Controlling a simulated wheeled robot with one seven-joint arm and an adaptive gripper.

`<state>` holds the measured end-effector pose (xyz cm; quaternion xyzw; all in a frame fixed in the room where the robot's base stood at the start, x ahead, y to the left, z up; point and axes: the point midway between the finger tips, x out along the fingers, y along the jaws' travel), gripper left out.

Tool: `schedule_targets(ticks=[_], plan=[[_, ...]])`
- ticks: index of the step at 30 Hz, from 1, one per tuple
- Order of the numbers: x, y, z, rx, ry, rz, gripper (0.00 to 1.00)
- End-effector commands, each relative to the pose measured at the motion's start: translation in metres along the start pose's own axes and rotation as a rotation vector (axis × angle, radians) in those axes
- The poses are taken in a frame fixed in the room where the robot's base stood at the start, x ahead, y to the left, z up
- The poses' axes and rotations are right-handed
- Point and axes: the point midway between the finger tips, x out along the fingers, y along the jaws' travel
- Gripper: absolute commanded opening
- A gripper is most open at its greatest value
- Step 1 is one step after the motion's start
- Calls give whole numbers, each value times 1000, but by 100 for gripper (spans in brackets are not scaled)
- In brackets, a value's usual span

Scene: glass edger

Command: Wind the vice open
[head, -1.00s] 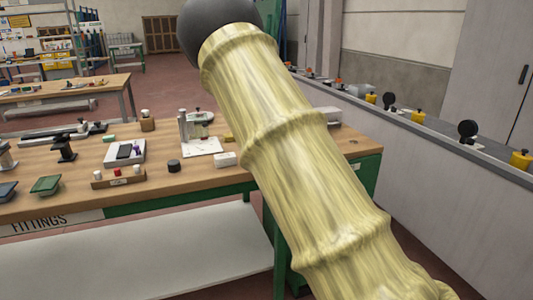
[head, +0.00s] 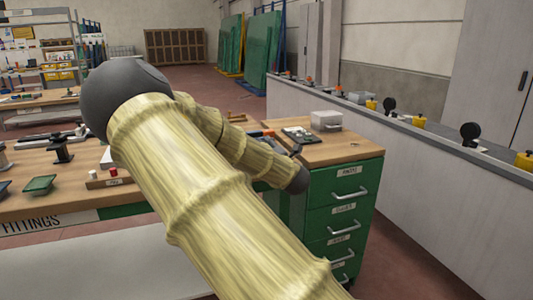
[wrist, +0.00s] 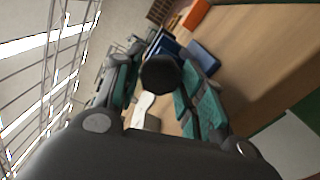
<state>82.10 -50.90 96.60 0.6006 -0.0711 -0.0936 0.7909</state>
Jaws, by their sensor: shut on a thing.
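In the wrist view a dark round knob (wrist: 160,73) sits between the teal-padded fingers of my gripper (wrist: 160,82), and the gripper is shut on it. It looks like the end of the vice's handle. Blue parts, apparently of the vice (wrist: 204,57), show just beyond the fingers above the wooden top. In the head view a small blue part of the vice (head: 268,141) shows behind my forearm. My arm hides most of the vice there, and the gripper is not clear in that view. How far the jaws are apart cannot be seen.
The wooden bench (head: 345,148) stands over a green drawer unit (head: 340,215). A grey lidded box (head: 326,120) and a dark tray (head: 299,134) lie at its right end. A grey low wall (head: 430,165) runs along the right.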

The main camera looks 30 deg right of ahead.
Motion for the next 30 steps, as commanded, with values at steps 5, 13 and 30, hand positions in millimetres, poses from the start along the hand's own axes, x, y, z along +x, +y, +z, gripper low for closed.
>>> schedule_targets(ticks=[5,13,30], plan=[[-1,-3,0,-38,-2,-5,16],[-1,-2,1,-49,-2,-5,16],[0,-1,0,-48,-1,-2,61]])
